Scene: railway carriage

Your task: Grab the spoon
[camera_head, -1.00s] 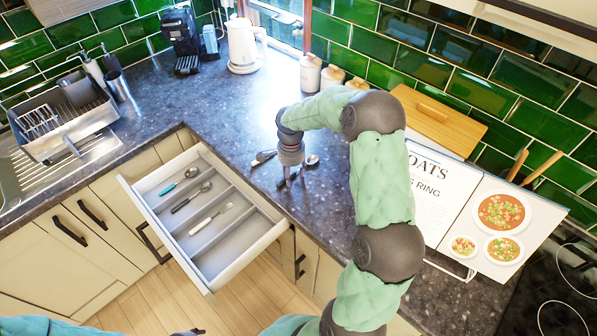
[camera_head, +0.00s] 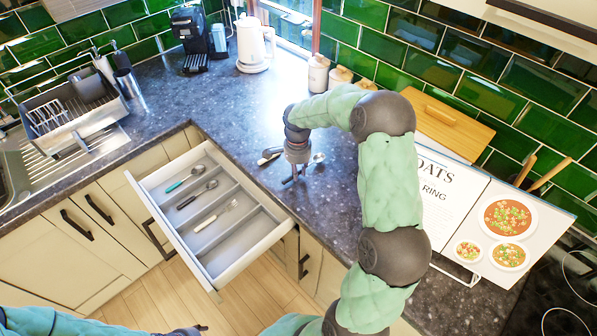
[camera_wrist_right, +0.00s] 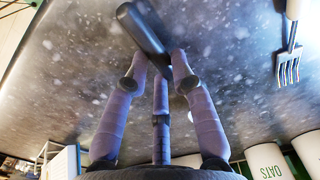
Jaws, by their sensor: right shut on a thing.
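The spoon (camera_head: 318,158) is on the worktop in the head view. Its metal bowl shows to the right of my right gripper (camera_head: 294,177), and its dark handle is partly hidden by the fingers. In the right wrist view the fingertips of my right gripper (camera_wrist_right: 160,80) are shut around a dark handle (camera_wrist_right: 143,28), close to the counter surface. I cannot tell whether the spoon is lifted. At the lower left edge of the head view, dark parts of my left gripper (camera_head: 187,331) show low down; its fingers are not clear.
A fork (camera_wrist_right: 288,62) lies close by on the worktop. The open drawer (camera_head: 262,243) holds a teal-handled spoon (camera_head: 184,182), a black-handled spoon (camera_head: 197,195) and a fork (camera_head: 215,215). A recipe book (camera_head: 450,240) stands right of my arm.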

